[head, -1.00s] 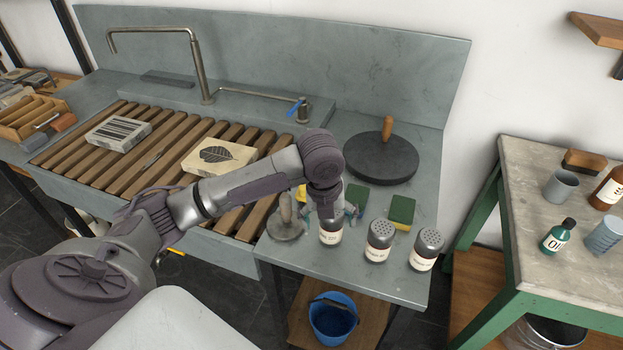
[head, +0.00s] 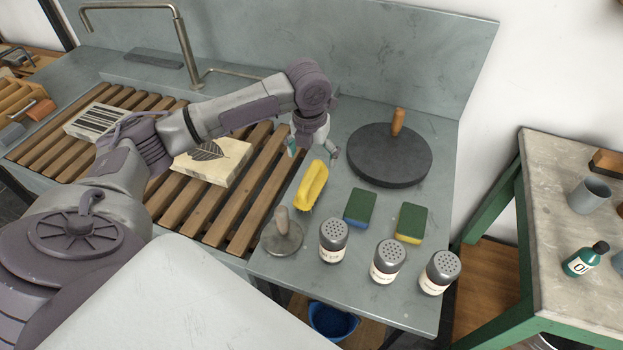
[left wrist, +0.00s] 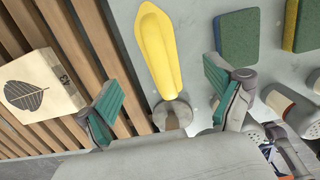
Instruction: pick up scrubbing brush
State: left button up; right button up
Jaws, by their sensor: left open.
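The scrubbing brush (head: 311,186) has a yellow handle and dark bristles at its edge. It lies on the grey counter just right of the wooden slats. My left gripper (head: 314,148) is open and empty, just beyond the brush's far end in the head view. In the left wrist view the brush (left wrist: 158,50) lies between the open teal fingers of my left gripper (left wrist: 160,100), which do not appear to touch it.
Near the brush are a grey round-based tool (head: 283,238), a green-blue sponge (head: 359,207), a green-yellow sponge (head: 411,222) and shakers, including one at the left (head: 333,240). A dark disc (head: 388,160) with an upright handle stands behind. A leaf-printed block (head: 212,163) lies on the slats.

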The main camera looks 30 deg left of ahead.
aim_at(312, 171)
pick_arm(q)
jog(key=f, duration=0.4)
jog(key=shift+w, duration=0.2)
jog(key=shift+a+f, duration=0.1)
jog(key=shift+f, duration=0.05)
notch_tip(312, 171, down, 4)
jog(key=shift+a+f+p, duration=0.1)
jog(key=shift+p, duration=0.7)
jog(key=shift+w+f, duration=0.1)
jog(key=shift+f, duration=0.35)
pick_arm(e)
jog(key=shift+s+r, duration=0.15)
jog(key=shift+r, duration=0.7)
pick_arm(q)
jog(key=shift+c, duration=1.2)
jog(key=c, duration=1.1)
pick_arm(e)
jog(key=shift+d, duration=0.35)
